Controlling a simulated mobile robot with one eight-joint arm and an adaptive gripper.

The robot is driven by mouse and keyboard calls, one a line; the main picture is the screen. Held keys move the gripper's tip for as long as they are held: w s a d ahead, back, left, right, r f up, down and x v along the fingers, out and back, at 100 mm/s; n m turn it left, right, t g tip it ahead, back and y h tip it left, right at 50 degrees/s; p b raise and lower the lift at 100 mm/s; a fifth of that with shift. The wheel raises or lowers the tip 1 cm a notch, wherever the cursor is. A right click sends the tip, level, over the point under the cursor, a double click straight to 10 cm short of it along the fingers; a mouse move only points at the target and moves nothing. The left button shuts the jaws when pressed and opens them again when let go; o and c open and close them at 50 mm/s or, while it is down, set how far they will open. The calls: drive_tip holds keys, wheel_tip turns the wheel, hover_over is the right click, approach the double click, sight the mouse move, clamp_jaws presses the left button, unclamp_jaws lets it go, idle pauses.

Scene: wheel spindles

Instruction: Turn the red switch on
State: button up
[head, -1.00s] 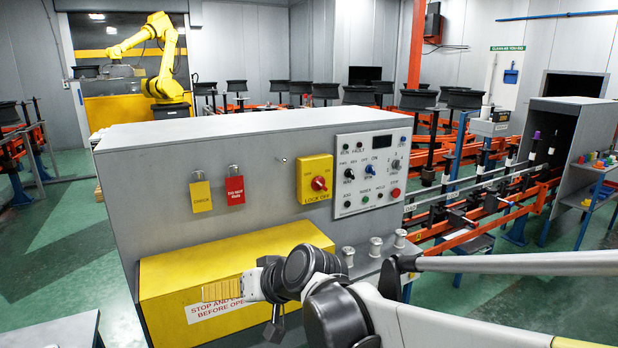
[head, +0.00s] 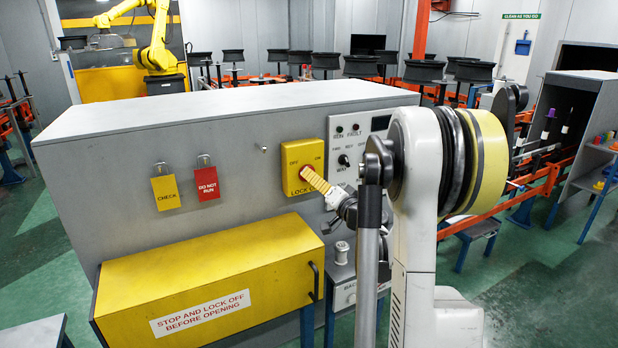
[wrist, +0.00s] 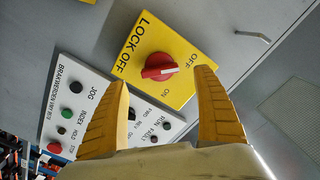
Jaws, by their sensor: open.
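The red switch (wrist: 158,67) is a round red knob with a white pointer mark, set in a yellow lock-off plate (wrist: 184,42) marked OFF and ON. In the wrist view the plate appears rotated, and the pointer lies between the two fingers, aimed to the right. My gripper (wrist: 165,90) is open, with its yellow ribbed fingers on either side of the knob in the picture; whether they touch it I cannot tell. In the head view my gripper (head: 312,178) reaches the yellow plate (head: 295,153) and largely covers the knob.
A white control panel (wrist: 85,110) with knobs and buttons sits right beside the plate. A yellow CHECK tag (head: 166,192) and red DO NOT RUN tag (head: 208,183) hang to the left. A yellow box (head: 200,275) juts out below.

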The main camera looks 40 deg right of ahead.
drive_tip(key=x, duration=0.5)
drive_tip(key=shift+w+b, duration=0.25)
drive_tip(key=shift+b, duration=0.1)
drive_tip(key=c, duration=1.2)
